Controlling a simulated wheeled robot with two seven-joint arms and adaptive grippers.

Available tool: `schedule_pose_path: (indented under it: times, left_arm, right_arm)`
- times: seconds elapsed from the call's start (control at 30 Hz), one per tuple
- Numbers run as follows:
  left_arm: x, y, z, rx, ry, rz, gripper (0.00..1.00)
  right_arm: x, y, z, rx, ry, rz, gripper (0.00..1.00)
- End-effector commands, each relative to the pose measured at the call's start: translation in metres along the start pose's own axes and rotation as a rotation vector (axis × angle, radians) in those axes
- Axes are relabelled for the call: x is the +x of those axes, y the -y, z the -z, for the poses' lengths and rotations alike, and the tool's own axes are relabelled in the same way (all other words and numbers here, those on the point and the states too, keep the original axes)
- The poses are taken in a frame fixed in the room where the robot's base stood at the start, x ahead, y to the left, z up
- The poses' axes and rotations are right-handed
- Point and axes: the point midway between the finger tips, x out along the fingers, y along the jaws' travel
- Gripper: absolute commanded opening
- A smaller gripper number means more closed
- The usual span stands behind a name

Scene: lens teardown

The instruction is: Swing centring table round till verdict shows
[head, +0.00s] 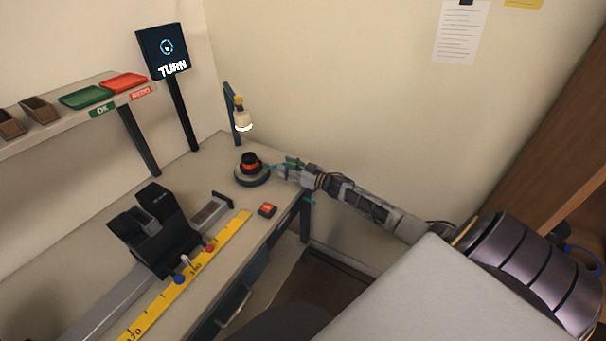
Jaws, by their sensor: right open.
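The centring table (252,179) is a dark round turntable with a grey rim at the bench's far right corner. A black lens part with an orange-red band (250,162) stands upright on it. A dark screen (165,50) on a post at the back left shows a cyan ring and the word TURN. My right gripper (276,168) comes in from the right with open fingers, close beside the turntable's right side. I cannot tell whether a fingertip touches it. My left gripper is not in view.
A lamp-like fixture (242,118) stands behind the turntable. A black rail-mounted device (155,230) and a yellow ruler (215,246) fill the left. A shelf holds green (86,97) and red (124,83) trays.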

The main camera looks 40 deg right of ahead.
Motion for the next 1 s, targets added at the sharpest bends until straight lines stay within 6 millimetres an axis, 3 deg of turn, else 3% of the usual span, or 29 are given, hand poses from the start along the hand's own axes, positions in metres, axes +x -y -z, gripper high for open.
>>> schedule_pose_path:
  times: [1.0]
  left_arm:
    - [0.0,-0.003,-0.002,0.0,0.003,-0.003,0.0]
  right_arm:
    - [-0.073,0.001,-0.001,0.0,0.001,0.002,0.46]
